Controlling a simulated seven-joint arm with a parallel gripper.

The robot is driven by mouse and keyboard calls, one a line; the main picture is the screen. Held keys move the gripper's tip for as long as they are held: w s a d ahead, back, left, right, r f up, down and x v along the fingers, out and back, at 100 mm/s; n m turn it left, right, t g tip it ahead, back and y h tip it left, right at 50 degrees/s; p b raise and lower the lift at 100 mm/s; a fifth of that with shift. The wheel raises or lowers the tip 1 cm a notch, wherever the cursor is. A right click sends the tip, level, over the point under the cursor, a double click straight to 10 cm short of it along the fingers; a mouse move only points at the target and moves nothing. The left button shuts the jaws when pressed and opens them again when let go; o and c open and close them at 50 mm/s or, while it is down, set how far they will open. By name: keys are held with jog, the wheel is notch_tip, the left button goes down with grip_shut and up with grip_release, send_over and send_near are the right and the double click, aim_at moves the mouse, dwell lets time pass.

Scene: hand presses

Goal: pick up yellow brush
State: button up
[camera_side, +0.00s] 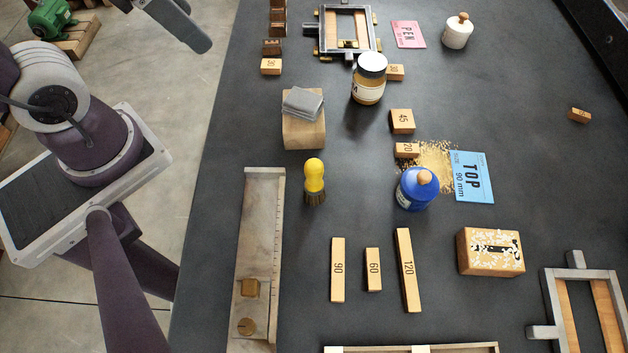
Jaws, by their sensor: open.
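The yellow brush (314,182) stands upright on the dark table, left of the middle, with its yellow knobbed handle up and its dark bristles down. Nothing touches it. My gripper (182,24) shows only in part at the top left edge, as a grey piece beyond the table's left edge. It is open, far from the brush, up and to the left of it. The rest of it is cut off by the frame.
Right of the brush stands a blue jar (417,188). Above it is a wooden block with grey sheets (303,103); left is a long rail (257,240). Wooden bars marked 90 (338,270), 60 (373,270) and 120 (408,270) lie below. The table around the brush is clear.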

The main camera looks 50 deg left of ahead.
jog(key=w+d+f+m+g, duration=0.2)
jog(key=w+d+f+m, duration=0.35)
jog(key=d+m, duration=0.2)
jog(key=m+g+h, duration=0.2)
jog(key=m+g, duration=0.1)
jog(key=m, duration=0.5)
send_near(314, 185)
jog(key=f, duration=0.2)
jog(key=w+f, duration=0.1)
jog(key=f, duration=0.2)
jog(key=shift+a, duration=0.25)
jog(key=f, duration=0.3)
jog(key=d+f, duration=0.1)
jog(key=f, duration=0.3)
jog(key=shift+s+d, duration=0.15)
jog(key=shift+d, duration=0.05)
grip_shut()
